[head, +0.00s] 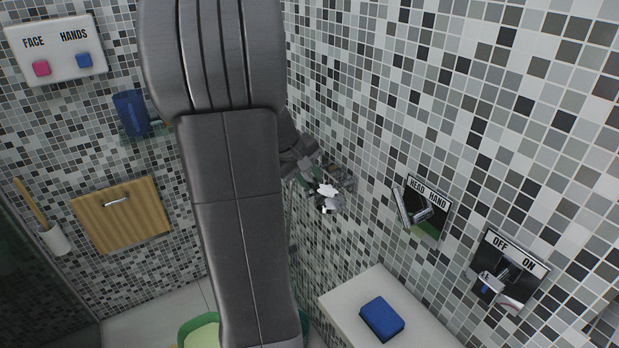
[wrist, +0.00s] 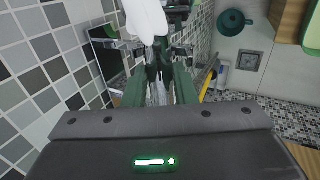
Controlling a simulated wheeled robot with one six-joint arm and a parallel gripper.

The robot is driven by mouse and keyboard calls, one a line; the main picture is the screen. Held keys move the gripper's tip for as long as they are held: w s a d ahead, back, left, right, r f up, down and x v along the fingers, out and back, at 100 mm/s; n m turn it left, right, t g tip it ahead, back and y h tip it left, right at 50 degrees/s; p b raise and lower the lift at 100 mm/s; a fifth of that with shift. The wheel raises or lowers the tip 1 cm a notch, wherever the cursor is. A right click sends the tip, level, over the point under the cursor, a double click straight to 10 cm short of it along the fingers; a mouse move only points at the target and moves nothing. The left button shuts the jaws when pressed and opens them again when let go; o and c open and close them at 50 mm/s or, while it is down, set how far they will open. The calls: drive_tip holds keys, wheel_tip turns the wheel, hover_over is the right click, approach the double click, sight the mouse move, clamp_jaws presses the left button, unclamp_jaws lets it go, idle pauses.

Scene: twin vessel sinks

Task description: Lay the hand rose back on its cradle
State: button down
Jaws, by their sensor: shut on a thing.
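My gripper (head: 308,174) is close to the tiled right wall in the head view, partly hidden behind my arm. In the wrist view its green fingers (wrist: 160,78) are shut on the hand rose (wrist: 147,18), whose white part sticks out beyond the fingertips. The white part also shows in the head view (head: 328,196). Grey metal fittings (head: 345,181) beside it at the wall look like the cradle. I cannot tell whether the rose touches them. The grip point itself is dark and small.
A HEAD/HAND lever plate (head: 422,207) and an OFF/ON lever plate (head: 503,270) are on the right wall. A blue sponge (head: 382,319) lies on a white ledge (head: 350,309) below. A blue cup (head: 131,113) and wooden panel (head: 122,216) are on the left wall.

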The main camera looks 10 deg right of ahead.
drive_tip(key=shift+f, duration=0.1)
idle(0.3)
drive_tip(key=c, duration=1.1)
unclamp_jaws()
drive_tip(key=v, duration=1.3)
drive_tip(key=shift+a+r+b, duration=0.2)
drive_tip(key=shift+r+b, duration=0.1)
drive_tip(key=shift+r, duration=0.05)
drive_tip(key=x, duration=1.4)
drive_tip(key=shift+s, duration=0.1)
drive_tip(key=shift+r+p, duration=0.25)
drive_tip(key=shift+p, duration=0.2)
